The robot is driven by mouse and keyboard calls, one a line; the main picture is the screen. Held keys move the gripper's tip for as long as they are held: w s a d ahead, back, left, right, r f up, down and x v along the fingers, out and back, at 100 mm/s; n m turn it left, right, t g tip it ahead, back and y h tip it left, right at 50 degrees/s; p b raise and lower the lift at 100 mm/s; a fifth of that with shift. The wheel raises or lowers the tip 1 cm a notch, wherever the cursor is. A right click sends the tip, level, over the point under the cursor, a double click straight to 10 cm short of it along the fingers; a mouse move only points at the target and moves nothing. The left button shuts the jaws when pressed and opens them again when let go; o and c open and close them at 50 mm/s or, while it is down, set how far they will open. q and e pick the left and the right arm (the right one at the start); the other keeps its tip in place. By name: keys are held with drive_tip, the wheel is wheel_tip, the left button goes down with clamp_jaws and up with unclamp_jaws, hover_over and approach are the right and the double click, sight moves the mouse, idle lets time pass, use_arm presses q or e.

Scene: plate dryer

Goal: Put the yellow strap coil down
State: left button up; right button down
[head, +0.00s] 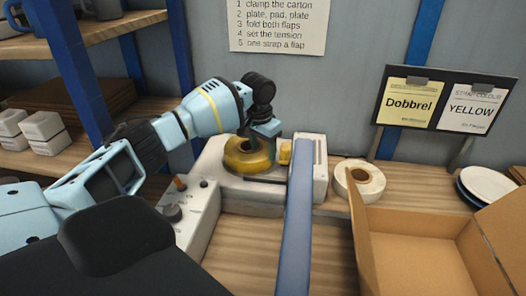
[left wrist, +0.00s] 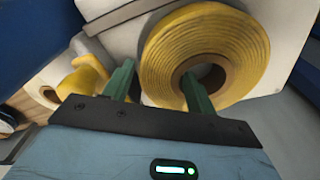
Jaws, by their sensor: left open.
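The yellow strap coil (head: 240,160) lies flat on top of a white machine (head: 255,193), and it also shows in the left wrist view (left wrist: 222,45). My left gripper (head: 264,130) is right at the coil, above its back right part. In the left wrist view the open gripper (left wrist: 157,76) has two green fingers apart. One finger is at the coil's central hole and the other is beside its outer rim, with the coil's ring between them. I cannot tell whether either finger touches it. My right gripper is not in view.
A blue upright bar (head: 297,220) stands just right of the coil. A white roll (head: 358,180) lies on the table beyond it. An open carton (head: 415,250) fills the front right, with white plates (head: 487,186) behind it. A control box (head: 190,215) stands front left.

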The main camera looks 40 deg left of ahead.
use_arm(q)
wheel_tip(320, 180, up, 11)
drive_tip(key=s, duration=0.1)
drive_tip(key=shift+f+p, duration=0.2)
drive_tip(key=shift+p, duration=0.15)
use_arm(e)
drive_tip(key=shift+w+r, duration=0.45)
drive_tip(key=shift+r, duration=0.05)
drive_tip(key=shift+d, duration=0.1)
use_arm(q)
drive_tip(key=shift+c, duration=0.4)
